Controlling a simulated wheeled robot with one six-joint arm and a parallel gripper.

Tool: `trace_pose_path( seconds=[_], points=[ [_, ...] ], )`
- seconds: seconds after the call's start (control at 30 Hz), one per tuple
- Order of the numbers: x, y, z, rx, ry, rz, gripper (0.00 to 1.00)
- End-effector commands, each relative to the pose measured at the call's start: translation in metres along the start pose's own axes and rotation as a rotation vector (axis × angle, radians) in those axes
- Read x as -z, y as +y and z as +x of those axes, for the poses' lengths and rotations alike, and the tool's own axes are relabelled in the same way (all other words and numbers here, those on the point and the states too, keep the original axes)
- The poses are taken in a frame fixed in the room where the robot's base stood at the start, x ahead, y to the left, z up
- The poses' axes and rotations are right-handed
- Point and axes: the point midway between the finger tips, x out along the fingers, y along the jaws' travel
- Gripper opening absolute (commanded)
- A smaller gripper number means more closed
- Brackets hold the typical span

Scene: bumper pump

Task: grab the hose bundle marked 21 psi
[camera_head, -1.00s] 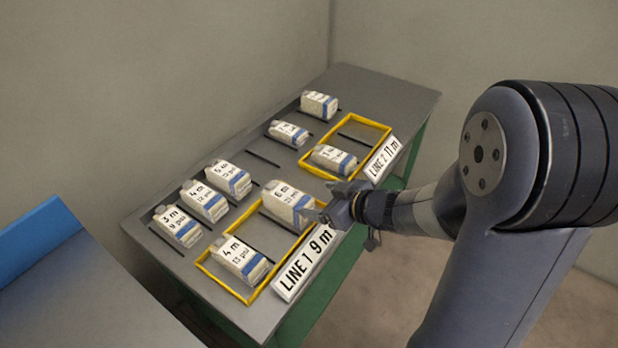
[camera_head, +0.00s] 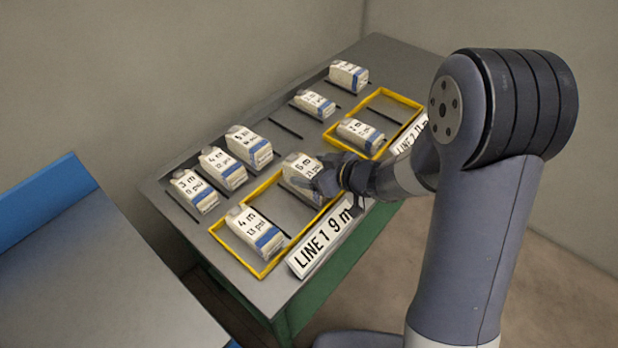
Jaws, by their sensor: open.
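The bundle whose small label looks like 21 psi (camera_head: 301,174) is a white block with a blue band, its top line seemingly 6 m. It sits at the far end of the yellow frame (camera_head: 266,269) behind the LINE 1 9 m sign (camera_head: 325,244). My gripper (camera_head: 326,181) is open at the bundle's right end and overlaps it in the picture. It hides part of that end and its label. I cannot tell whether the fingers touch the bundle or straddle it.
A 4 m, 13 psi bundle (camera_head: 256,231) lies in the same frame. Bundles marked 3 m (camera_head: 194,190), 4 m (camera_head: 223,168) and another (camera_head: 248,147) line the left side. A second yellow frame (camera_head: 384,95) holds a bundle (camera_head: 361,134). A blue-backed bench (camera_head: 90,270) stands left.

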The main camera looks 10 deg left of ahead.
Motion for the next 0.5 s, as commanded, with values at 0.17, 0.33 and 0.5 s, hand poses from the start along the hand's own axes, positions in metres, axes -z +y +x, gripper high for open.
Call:
trace_pose_path(
  seconds=[0.17,0.33,0.5],
  points=[
    [-0.0001,0.0002,0.0159,0.0,0.0,0.0,0.78],
    [0.0001,0.0006,0.0162,-0.001,0.0,0.0,0.78],
    [0.0001,0.0007,0.016,-0.001,0.0,0.0,0.68]
  ],
)
